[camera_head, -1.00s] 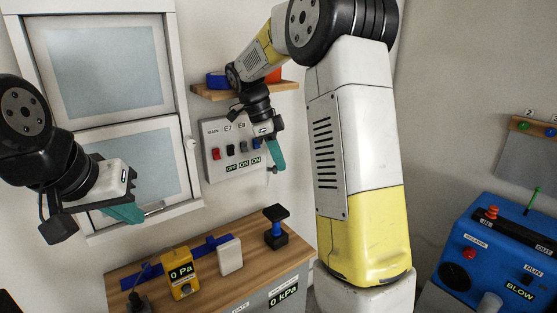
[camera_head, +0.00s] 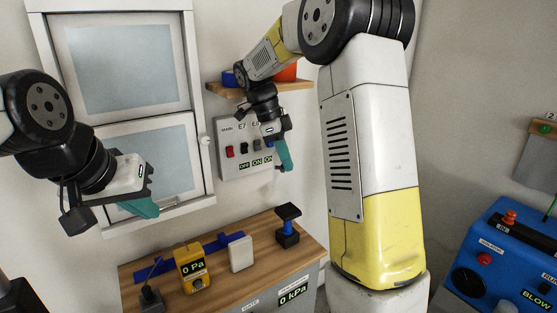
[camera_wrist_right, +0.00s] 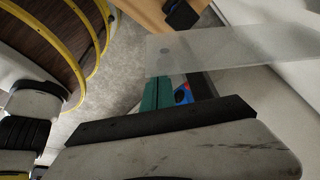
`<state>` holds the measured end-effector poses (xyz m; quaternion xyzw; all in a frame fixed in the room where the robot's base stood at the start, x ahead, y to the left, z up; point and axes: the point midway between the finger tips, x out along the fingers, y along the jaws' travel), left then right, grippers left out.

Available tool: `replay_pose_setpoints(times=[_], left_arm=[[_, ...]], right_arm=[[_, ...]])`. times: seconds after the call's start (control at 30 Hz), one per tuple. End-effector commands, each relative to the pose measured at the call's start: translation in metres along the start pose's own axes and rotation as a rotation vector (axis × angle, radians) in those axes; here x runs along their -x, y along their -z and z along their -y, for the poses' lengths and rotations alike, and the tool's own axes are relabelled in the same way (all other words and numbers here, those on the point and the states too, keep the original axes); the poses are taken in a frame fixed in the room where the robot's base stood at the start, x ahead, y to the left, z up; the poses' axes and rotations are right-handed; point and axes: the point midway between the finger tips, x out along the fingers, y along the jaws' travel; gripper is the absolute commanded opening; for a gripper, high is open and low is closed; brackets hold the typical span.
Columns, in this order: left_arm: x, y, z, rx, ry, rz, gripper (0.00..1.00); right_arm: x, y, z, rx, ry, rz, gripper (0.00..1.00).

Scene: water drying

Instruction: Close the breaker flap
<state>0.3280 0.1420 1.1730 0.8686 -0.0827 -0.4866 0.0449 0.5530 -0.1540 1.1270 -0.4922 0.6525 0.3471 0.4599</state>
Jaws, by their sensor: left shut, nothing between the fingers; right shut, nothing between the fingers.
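The breaker panel (camera_head: 229,165) is a grey box on the wall, with a red MAIN switch (camera_head: 230,151) and darker switches beside it. Labels reading OFF and ON sit under the switches. A clear, translucent plate (camera_wrist_right: 230,46), which looks like the breaker flap, stands out across the right wrist view; I cannot make it out in the head view. My right gripper (camera_head: 285,158) is shut and empty, in front of the panel's right side. Its teal fingers (camera_wrist_right: 157,93) are close to the plate's lower edge; contact is unclear. My left gripper (camera_head: 141,207) is shut and empty, in front of the window.
A wooden-topped bench (camera_head: 215,268) below the panel carries a yellow gauge (camera_head: 191,268), a white block (camera_head: 240,254) and a black-and-blue post (camera_head: 288,226). A wooden shelf (camera_head: 292,86) is above the panel. A blue machine (camera_head: 503,262) stands at the right.

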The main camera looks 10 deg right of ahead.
Motion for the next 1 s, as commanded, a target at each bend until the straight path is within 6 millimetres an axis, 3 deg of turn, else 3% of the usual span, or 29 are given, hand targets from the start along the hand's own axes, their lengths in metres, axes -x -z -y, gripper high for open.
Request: replay_pose_setpoints(times=[0.3, 0.5, 0.7, 1.0], left_arm=[[0.000, 0.000, 0.000, 0.000, 0.000, 0.000, 0.00], [0.000, 0.000, 0.000, 0.000, 0.000, 0.000, 0.00], [0.000, 0.000, 0.000, 0.000, 0.000, 0.000, 0.00], [0.000, 0.000, 0.000, 0.000, 0.000, 0.000, 0.00]], right_arm=[[0.001, -0.003, -0.004, 0.000, 0.001, 0.000, 0.00], [-0.003, 0.007, 0.009, -0.002, -0.001, -0.001, 0.00], [-0.015, 0.042, 0.013, 0.007, 0.003, 0.000, 0.00], [-0.034, 0.096, 0.031, 0.239, 0.085, 0.000, 0.00]])
